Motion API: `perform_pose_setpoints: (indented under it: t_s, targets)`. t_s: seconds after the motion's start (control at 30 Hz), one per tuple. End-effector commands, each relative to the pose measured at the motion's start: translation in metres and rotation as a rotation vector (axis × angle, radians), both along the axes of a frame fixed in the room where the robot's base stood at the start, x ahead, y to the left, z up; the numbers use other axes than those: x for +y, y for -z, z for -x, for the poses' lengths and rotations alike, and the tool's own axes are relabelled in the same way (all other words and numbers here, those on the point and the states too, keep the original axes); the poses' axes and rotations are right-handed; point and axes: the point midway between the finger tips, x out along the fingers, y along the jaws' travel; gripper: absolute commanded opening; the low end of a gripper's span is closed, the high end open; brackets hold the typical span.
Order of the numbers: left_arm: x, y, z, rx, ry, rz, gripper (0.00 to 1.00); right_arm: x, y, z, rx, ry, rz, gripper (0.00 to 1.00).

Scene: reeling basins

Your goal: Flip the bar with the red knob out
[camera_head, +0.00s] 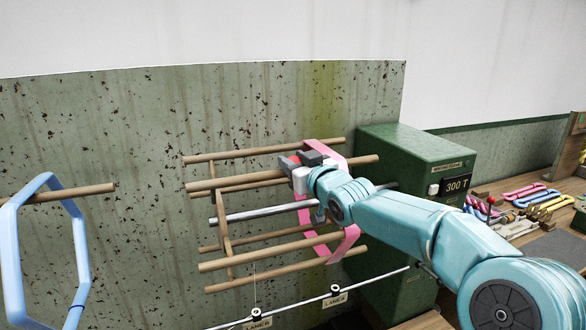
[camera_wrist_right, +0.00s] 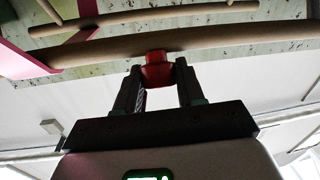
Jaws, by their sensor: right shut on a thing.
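The bar with the red knob is a wooden bar (camera_head: 358,163) on the upper near side of the reel, running roughly level. It also crosses the wrist view (camera_wrist_right: 225,40). The red knob (camera_wrist_right: 157,70) sits on this bar. My right gripper (camera_head: 297,162) is shut on the knob, with one finger on each side of it in the wrist view (camera_wrist_right: 158,82). The gripper and wrist hide part of the bar and of the pink reel frame (camera_head: 346,243) in the head view. My left gripper is not in view.
A grey shaft (camera_head: 250,212) runs through the reel among several other wooden bars. A blue hexagonal frame (camera_head: 12,262) stands at the left. A green box (camera_head: 405,150) marked 300 T is behind my right arm.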

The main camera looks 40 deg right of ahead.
Motion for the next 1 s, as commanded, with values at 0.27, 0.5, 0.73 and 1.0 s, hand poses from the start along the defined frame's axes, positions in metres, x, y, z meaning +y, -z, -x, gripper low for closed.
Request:
perform_pose_setpoints:
  t_s: [0.27, 0.5, 0.73, 1.0]
  targets:
    - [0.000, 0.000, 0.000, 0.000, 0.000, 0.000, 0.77, -0.001, -0.004, 0.000, -0.012, 0.001, 0.001, 0.61]
    - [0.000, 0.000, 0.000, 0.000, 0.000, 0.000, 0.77, 0.000, -0.002, 0.000, -0.007, 0.000, 0.001, 0.61]
    - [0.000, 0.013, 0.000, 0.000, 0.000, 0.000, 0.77, 0.002, 0.001, 0.022, -0.009, 0.002, 0.002, 0.61]
    - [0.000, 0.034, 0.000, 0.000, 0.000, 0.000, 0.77, 0.010, -0.001, 0.092, -0.010, 0.003, 0.002, 0.61]
